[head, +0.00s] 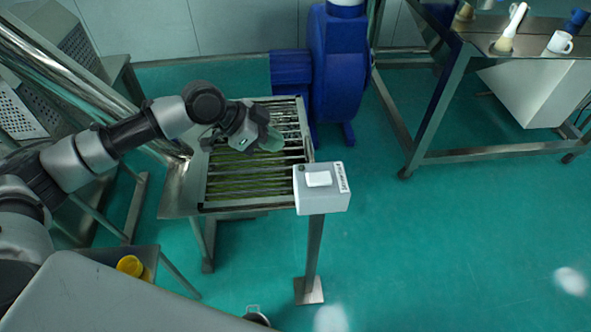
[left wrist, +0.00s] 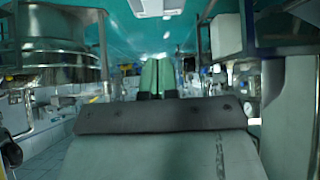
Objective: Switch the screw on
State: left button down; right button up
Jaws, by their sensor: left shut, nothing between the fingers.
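A light grey control box (head: 322,200) stands on a metal post at the front right corner of a slatted metal frame. A white switch (head: 318,179) sits on its top face, beside a dark printed label. My left gripper (head: 272,142) is over the slats, behind and to the left of the box and apart from it. Its greenish fingers are shut and empty. In the left wrist view the two green fingers (left wrist: 156,78) lie side by side. Whether the switch is on or off I cannot tell. My right gripper is not in view.
The slatted frame (head: 225,205) lies under my left arm. A blue machine (head: 338,70) stands behind it. A yellow object (head: 130,265) is at lower left. The green floor right of the post is clear.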

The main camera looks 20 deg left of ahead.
pick_arm(q)
jog(key=shift+s+r, duration=0.4)
jog(key=shift+s, duration=0.1)
jog(key=shift+w+d+f, duration=0.1)
jog(key=p, duration=0.3)
send_over(314, 178)
jog(key=s+a, duration=0.1)
jog(key=a, duration=0.2)
jog(key=f, duration=0.6)
jog(key=shift+d, duration=0.25)
jog(key=f, duration=0.2)
jog(key=f+p, duration=0.1)
jog(key=shift+d+f, duration=0.2)
jog(key=shift+f, duration=0.8)
